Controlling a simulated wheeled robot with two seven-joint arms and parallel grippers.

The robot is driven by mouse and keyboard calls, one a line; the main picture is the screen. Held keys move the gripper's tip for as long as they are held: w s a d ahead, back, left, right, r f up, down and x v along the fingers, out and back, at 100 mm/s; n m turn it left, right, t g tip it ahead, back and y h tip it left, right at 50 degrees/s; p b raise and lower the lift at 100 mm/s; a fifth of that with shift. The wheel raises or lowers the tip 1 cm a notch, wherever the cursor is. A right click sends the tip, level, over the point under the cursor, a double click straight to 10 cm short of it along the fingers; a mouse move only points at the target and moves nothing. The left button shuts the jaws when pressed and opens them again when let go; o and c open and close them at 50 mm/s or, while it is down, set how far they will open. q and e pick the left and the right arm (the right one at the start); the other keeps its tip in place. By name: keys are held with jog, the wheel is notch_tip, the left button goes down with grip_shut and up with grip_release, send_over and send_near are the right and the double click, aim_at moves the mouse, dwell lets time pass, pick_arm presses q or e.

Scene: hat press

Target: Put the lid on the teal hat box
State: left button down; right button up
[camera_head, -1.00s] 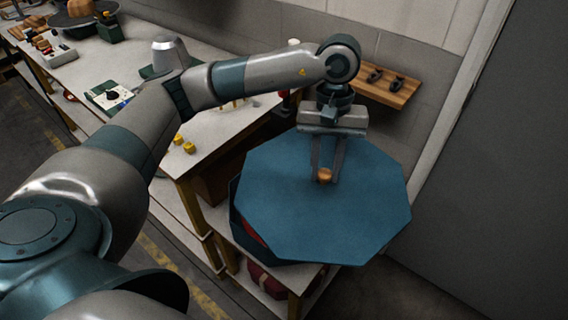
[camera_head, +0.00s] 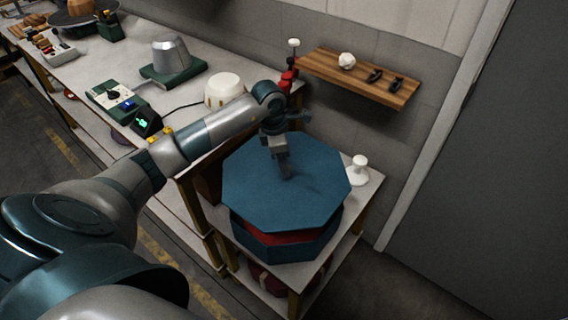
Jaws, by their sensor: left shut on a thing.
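The teal lid (camera_head: 310,195) is a flat octagon, held level by my left gripper (camera_head: 286,176), which is shut on its knob at the middle. The knob is hidden by the fingers. The teal hat box (camera_head: 280,246) stands below on the low side table, also octagonal, with red showing inside between its rim and the lid. The lid hangs over the box with a visible gap at the front and is turned and shifted a little against it. Whether it touches the box at the back cannot be told. My right gripper is not in view.
A white stand (camera_head: 358,170) is close to the lid's right edge on the side table (camera_head: 336,262). A wooden wall shelf (camera_head: 362,80) hangs behind. The long workbench (camera_head: 205,105) at left carries a metal hat block (camera_head: 172,52) and a white dome (camera_head: 222,90).

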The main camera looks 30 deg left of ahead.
aim_at(284, 182)
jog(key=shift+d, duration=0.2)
pick_arm(q)
jog(key=shift+f, duration=0.1)
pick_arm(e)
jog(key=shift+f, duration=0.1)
pick_arm(q)
jog(key=shift+f, duration=0.4)
jog(key=shift+f+b, duration=1.6)
jog(key=shift+f, duration=1.25)
jog(key=shift+f+b, duration=0.65)
jog(key=shift+b, duration=0.1)
jog(key=shift+f, duration=0.15)
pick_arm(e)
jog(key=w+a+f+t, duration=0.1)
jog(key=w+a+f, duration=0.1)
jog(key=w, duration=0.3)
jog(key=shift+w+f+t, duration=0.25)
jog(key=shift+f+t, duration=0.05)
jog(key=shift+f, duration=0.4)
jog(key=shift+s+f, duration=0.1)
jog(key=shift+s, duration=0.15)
